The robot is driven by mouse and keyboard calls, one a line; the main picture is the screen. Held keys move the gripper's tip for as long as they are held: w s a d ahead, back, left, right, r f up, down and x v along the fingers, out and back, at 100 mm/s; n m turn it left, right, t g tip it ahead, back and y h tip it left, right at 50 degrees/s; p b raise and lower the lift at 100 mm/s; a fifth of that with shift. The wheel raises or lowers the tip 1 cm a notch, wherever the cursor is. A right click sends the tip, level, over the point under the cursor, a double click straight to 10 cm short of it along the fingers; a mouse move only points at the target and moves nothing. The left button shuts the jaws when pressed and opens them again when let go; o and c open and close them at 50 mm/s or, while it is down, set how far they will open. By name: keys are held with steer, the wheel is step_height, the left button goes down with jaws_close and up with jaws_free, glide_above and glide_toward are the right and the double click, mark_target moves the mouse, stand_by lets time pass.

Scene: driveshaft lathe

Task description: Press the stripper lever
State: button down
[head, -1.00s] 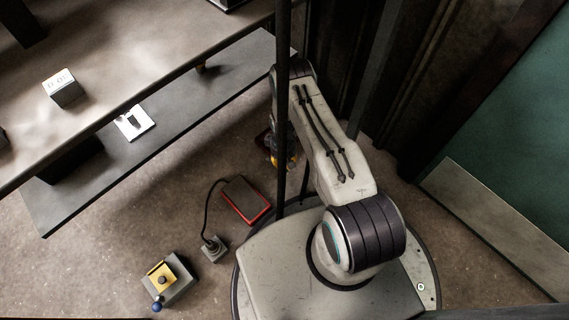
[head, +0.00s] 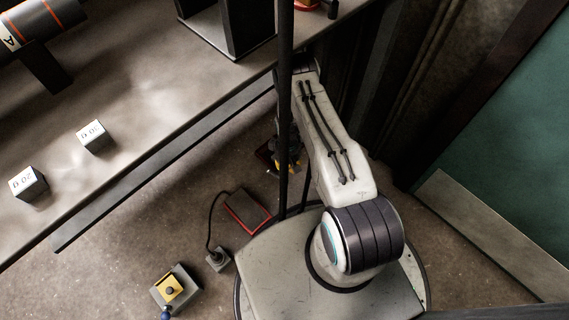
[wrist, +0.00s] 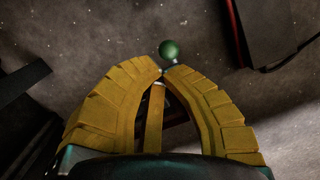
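In the wrist view a lever with a green ball knob (wrist: 169,50) stands just past my fingertips, its short metal stem by the tips. A yellow bar (wrist: 155,115) shows between my fingers over a dark, partly hidden body. My gripper (wrist: 162,70) has its two yellow fingers drawn together, tips nearly meeting; I cannot tell whether they touch the stem. In the head view my gripper (head: 284,166) is low near the floor, mostly hidden behind a dark post and my arm. No label shows which lever is the stripper lever.
A grey box with a yellow plate (head: 172,289) and blue ball knob (head: 166,313) is on the floor. A red-edged dark pedal (head: 246,208) is cabled to a small grey unit (head: 218,259). A workbench (head: 140,95) with two marked blocks fills the upper left.

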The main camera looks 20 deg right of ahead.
steer(key=s+r+p, duration=0.1)
steer(key=s+d+r+p, duration=0.1)
steer(key=r+p, duration=0.1)
steer(key=shift+s+d+r+p, duration=0.15)
steer(key=shift+s+r+p, duration=0.05)
steer(key=shift+s+p, duration=0.1)
stand_by(0.8)
